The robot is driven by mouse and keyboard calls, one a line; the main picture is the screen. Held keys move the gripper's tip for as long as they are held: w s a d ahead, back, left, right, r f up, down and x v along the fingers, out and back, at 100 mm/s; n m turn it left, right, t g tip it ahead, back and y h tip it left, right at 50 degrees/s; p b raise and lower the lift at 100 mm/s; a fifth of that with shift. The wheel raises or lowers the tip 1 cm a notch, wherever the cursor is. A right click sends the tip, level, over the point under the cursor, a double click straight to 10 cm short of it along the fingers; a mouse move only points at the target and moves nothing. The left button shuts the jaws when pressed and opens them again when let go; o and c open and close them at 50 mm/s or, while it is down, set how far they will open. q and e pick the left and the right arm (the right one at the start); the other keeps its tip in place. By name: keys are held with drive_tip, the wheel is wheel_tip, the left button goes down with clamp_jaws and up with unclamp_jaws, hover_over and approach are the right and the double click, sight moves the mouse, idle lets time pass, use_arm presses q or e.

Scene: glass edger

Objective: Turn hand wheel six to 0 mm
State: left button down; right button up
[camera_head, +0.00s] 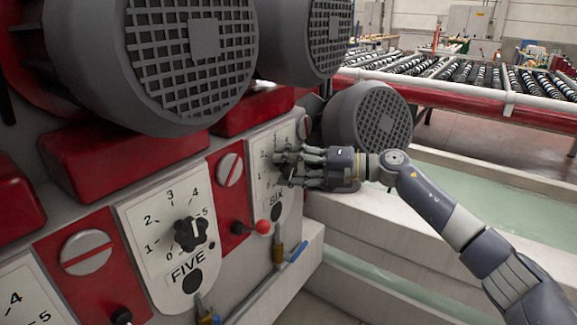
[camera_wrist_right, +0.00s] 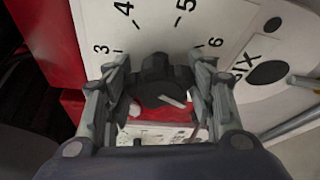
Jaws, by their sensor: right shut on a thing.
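Hand wheel six is a dark knob (camera_wrist_right: 160,84) on a white dial plate marked SIX (camera_head: 263,200). My right gripper (camera_head: 283,167) reaches it from the right and is shut on it. In the right wrist view a finger of the right gripper (camera_wrist_right: 160,72) lies on each side of the knob. A short white line shows on the knob, slanting toward the lower right there. The numbers 3, 4, 5 and 6 show on the plate (camera_wrist_right: 215,20); the rest of the scale is hidden. In the head view the gripper covers the knob. My left gripper is not in view.
The dial plate FIVE (camera_head: 165,245) with its black knob (camera_head: 190,233) is to the left. A red-ball lever (camera_head: 263,227) and a blue-handled valve (camera_head: 298,251) sit close below the gripper. Large grey motors (camera_head: 150,60) overhang the panel. A water trough (camera_head: 480,205) lies to the right.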

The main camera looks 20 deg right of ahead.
drive_tip(key=o, duration=1.1)
drive_tip(key=v, duration=1.2)
